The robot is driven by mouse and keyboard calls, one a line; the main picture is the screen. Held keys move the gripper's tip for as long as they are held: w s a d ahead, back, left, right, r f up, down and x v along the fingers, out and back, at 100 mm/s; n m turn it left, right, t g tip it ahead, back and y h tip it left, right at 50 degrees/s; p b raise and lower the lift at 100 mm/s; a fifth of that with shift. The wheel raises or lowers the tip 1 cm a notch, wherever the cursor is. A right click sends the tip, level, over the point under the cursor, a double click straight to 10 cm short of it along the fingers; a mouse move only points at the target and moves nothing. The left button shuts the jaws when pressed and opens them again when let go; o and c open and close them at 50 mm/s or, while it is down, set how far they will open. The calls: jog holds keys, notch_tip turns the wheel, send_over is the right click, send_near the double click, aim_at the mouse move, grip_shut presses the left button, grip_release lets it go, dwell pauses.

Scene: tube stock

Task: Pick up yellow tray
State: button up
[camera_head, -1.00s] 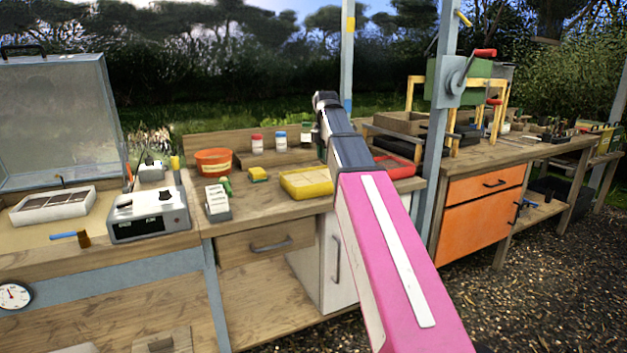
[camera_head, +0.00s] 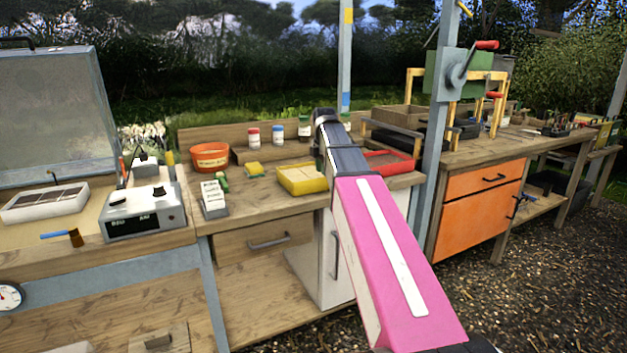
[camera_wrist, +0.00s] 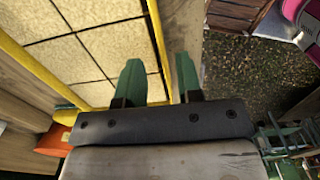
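The yellow tray (camera_head: 308,187) lies on the wooden bench in the head view, just left of my arm. In the wrist view its yellow rim (camera_wrist: 155,28) and pale square-tiled inside fill the upper left. My gripper (camera_wrist: 158,62) has two green fingers, spread apart. In that view the rim runs between them, with the left finger over the tray's inside and the right finger over the bench outside. I cannot tell whether either finger touches the rim. In the head view my arm hides the gripper.
A red tray (camera_head: 388,164) lies to the right, partly behind my arm. A yellow sponge (camera_head: 254,169), an orange pot (camera_head: 210,158) and a small label stand (camera_head: 213,198) are to the left. Lidded jars (camera_head: 279,135) stand behind. A grey-blue post (camera_head: 434,130) rises on the right.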

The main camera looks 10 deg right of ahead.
jog(key=shift+d+f, duration=0.1)
jog(key=shift+f, duration=1.35)
grip_shut()
